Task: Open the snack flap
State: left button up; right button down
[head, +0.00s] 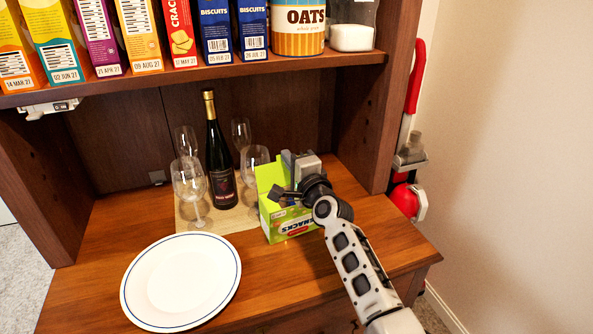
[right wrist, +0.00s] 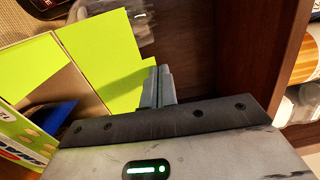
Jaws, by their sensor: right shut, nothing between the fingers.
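The green snack box (head: 287,222) stands on the hutch counter, right of the wine bottle. A bright green panel (head: 268,174) rises from its back left. In the right wrist view the box's lid panels (right wrist: 100,48) are spread up and outward, showing brown cardboard inside and something blue (right wrist: 52,116). My right gripper (right wrist: 157,86) is shut and empty, its fingertips right beside the edge of a green panel; I cannot tell if they touch. In the head view it (head: 289,158) is above the box's back, and my wrist hides part of the box top. My left gripper is not in view.
Wine glasses (head: 189,185) and a dark bottle (head: 218,160) stand on a mat left of the box. A white plate (head: 180,282) lies in front. A shelf (head: 200,77) with cereal boxes hangs above; the hutch side wall (head: 375,110) is close on the right.

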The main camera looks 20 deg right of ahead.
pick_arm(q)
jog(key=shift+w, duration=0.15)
pick_arm(e)
jog(key=shift+w, duration=0.4)
jog(key=shift+r, duration=0.1)
